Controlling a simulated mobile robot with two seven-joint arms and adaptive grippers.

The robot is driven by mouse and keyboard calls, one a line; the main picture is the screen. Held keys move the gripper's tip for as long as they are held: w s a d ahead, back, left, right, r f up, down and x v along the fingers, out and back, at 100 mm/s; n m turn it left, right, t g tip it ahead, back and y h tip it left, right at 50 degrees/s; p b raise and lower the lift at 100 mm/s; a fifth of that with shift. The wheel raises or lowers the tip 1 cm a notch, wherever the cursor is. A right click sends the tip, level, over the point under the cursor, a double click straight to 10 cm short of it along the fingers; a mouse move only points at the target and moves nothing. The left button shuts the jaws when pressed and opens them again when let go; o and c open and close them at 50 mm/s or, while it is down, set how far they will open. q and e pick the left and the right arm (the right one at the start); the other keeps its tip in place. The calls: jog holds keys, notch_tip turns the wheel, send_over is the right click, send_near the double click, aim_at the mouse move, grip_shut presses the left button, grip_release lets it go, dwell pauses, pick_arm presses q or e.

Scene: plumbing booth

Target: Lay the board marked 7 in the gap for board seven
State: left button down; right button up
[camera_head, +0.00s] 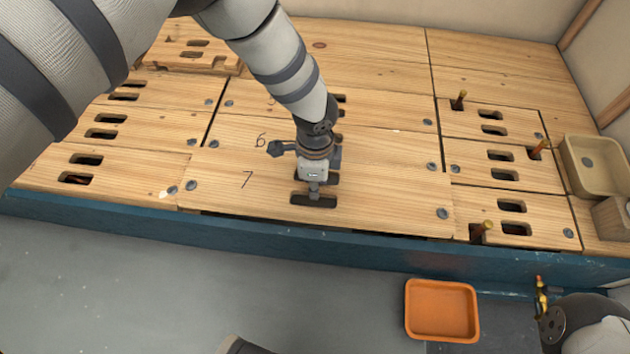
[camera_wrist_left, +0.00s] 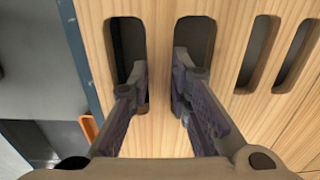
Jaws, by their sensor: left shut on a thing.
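The board marked 7 (camera_head: 385,208) is a long pale wooden plank with a hand-written 7 and grey round discs at its ends. It lies in the front row of the floor, just in front of the board marked 6 (camera_head: 235,131). A dark strip of the gap (camera_head: 330,228) shows along its front edge. My left gripper (camera_head: 314,197) is over its middle. In the left wrist view my fingers (camera_wrist_left: 160,95) reach into two slots and are shut on the wooden bar of the board (camera_wrist_left: 158,60) between them. Whether the board lies fully flush is unclear.
Slotted boards (camera_head: 100,172) lie to the left. Copper pipe stubs (camera_head: 478,232) stand among the right-hand boards. A beige tray (camera_head: 590,185) sits at the far right. An orange tray (camera_head: 442,308) stands on the grey floor below the blue front edge (camera_head: 280,240).

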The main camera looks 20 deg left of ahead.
pick_arm(q)
jog(key=shift+f+b, duration=0.8)
jog(key=shift+f, duration=0.85)
jog(key=shift+f, duration=0.1)
jog(key=c, duration=1.4)
grip_release()
